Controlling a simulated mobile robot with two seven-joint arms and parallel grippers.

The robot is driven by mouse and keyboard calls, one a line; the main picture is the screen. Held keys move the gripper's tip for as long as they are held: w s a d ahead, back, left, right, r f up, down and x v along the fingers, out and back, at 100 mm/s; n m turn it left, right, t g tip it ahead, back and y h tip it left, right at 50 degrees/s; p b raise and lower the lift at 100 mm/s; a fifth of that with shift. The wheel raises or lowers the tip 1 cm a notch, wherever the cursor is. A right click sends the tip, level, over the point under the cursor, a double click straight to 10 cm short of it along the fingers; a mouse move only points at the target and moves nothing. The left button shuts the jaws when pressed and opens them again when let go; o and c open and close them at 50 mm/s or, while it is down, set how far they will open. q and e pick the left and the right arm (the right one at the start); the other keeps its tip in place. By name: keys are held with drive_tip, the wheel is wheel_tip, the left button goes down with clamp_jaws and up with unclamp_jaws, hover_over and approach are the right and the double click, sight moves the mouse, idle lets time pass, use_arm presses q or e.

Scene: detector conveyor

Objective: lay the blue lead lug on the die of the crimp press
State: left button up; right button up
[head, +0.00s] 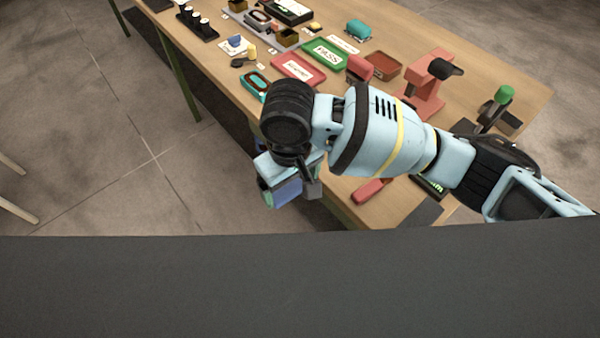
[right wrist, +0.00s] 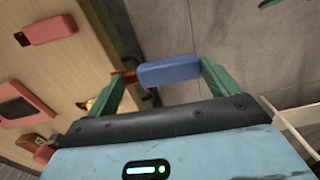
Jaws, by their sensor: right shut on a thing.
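My right gripper (head: 288,188) hangs in front of the table's near edge, over the floor. In the right wrist view its green fingers (right wrist: 168,82) are shut on the blue lead lug (right wrist: 168,70), a blue block with a brownish tip at its left end. The lug shows partly in the head view (head: 286,194). A red press-like device (head: 427,88) with a black lever stands at the right of the table; I take it for the crimp press. I cannot make out its die. My left gripper is not in view.
The wooden table (head: 420,40) holds a green PASS tray (head: 325,54), a red tray (head: 298,68), a brown-red bin (head: 383,66) and a green-knobbed device (head: 497,105). A red piece (head: 371,191) lies near the front edge. My right arm hides part of the table.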

drive_tip(key=d+r+m, duration=0.5)
drive_tip(key=d+m, duration=0.2)
drive_tip(key=shift+w+d+r, duration=0.15)
drive_tip(key=shift+w+d, duration=0.05)
